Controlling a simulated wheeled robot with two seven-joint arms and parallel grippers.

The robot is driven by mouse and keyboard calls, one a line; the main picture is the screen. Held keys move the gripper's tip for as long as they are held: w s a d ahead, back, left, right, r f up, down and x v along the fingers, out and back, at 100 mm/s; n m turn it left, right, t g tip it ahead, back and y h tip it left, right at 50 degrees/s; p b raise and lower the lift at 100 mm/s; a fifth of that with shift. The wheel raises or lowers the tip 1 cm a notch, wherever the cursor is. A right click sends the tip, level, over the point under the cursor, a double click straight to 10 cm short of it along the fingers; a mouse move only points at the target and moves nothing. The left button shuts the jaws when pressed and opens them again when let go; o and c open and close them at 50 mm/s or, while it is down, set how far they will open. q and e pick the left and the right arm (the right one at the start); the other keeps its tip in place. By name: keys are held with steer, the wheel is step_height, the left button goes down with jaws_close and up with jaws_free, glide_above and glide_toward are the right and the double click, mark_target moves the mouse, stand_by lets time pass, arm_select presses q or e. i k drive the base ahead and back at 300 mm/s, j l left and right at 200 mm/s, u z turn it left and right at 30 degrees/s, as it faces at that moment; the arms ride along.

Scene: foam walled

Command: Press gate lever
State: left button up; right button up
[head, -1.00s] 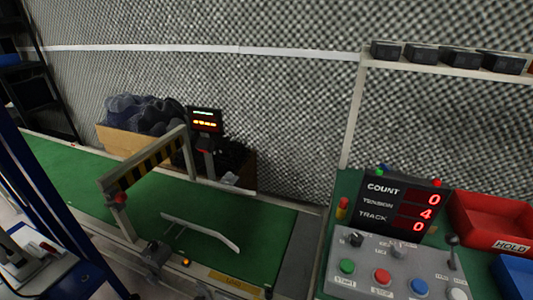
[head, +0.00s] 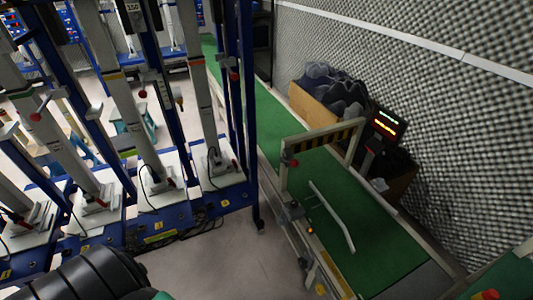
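A gate (head: 318,148) with a yellow-and-black striped crossbar and pale posts stands across the green conveyor belt (head: 385,245) at centre right. A red knob (head: 294,163) sits on its near-left post. I cannot tell which part is the gate lever. A pale bent bar (head: 332,215) lies over the belt in front of the gate. A black ribbed part, probably of my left arm, shows at the bottom left. Neither gripper is in view.
Blue-framed machines (head: 150,120) with several red-knobbed levers stand in a row at left. A lit display (head: 387,123) and a cardboard box (head: 313,104) of dark pieces stand beyond the belt. Grey floor (head: 215,255) lies open between machines and belt.

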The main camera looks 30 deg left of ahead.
mark_target(294, 162)
steer(key=u, duration=0.65)
